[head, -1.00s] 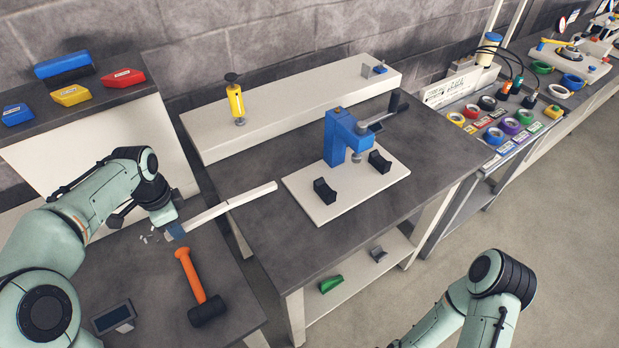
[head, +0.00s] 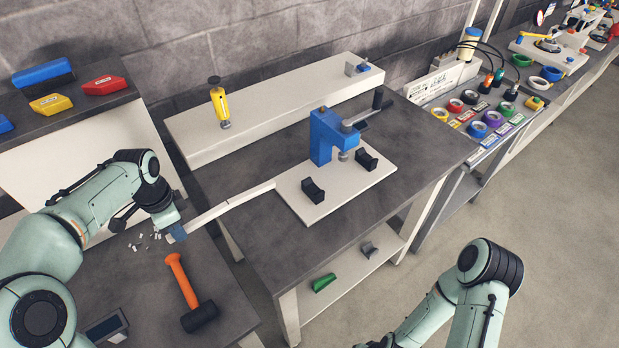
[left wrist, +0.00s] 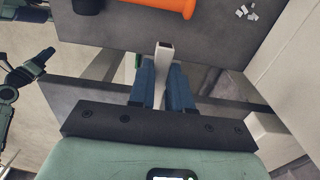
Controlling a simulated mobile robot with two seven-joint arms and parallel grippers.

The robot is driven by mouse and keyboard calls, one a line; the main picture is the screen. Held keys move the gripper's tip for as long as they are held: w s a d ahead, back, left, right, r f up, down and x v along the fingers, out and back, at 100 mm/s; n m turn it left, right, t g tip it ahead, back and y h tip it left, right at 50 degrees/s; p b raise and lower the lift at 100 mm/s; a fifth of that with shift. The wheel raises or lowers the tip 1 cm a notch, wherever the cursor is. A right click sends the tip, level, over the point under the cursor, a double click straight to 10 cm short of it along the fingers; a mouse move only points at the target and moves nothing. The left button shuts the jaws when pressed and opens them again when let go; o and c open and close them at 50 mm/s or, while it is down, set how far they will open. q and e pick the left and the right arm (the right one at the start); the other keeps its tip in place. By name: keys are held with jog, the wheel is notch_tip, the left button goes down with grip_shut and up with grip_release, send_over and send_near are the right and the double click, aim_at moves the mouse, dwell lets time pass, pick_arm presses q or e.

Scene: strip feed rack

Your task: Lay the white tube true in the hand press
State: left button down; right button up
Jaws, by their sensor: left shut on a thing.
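The white tube (head: 228,209) is a long, slim, square-sided length held out from my left gripper (head: 178,232). My left gripper is shut on its near end; in the left wrist view the tube (left wrist: 163,65) sits between the two blue fingers (left wrist: 162,88), its open square end showing. The tube's far end meets the left corner of the press's white base plate (head: 325,207) in the head view; I cannot tell whether they touch. The blue hand press (head: 323,137) stands on that plate, with black cradles (head: 313,190) and (head: 367,159) apart on either side, both empty. My right gripper is out of view.
An orange-handled mallet (head: 183,283) lies on the left bench beside small white scraps (head: 145,242). A gap separates this bench from the press bench (head: 255,240). A yellow tool (head: 219,106) stands on the white raised shelf behind. A green wedge (head: 323,283) lies on the lower shelf.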

aim_at(214, 215)
pick_arm(q)
jog(key=shift+w+d, duration=0.4)
jog(key=shift+d, duration=0.3)
jog(key=shift+w+d, duration=0.35)
jog(key=shift+d, duration=0.35)
jog(key=shift+w+d+p, duration=0.25)
jog(key=shift+w+d, duration=0.2)
jog(key=shift+d, duration=0.4)
jog(key=shift+w+d+p, duration=0.3)
jog(key=shift+w+d, duration=0.1)
jog(key=shift+d, duration=0.45)
jog(key=shift+w+d+p, duration=0.25)
jog(key=shift+w+d, duration=0.2)
jog(key=shift+d, duration=0.4)
jog(key=shift+w+d, duration=1.15)
jog(key=shift+d, duration=1.05)
jog(key=shift+w+d, duration=1.2)
jog(key=shift+d, duration=1)
jog(key=shift+w+d, duration=1.15)
jog(key=shift+d, duration=1.05)
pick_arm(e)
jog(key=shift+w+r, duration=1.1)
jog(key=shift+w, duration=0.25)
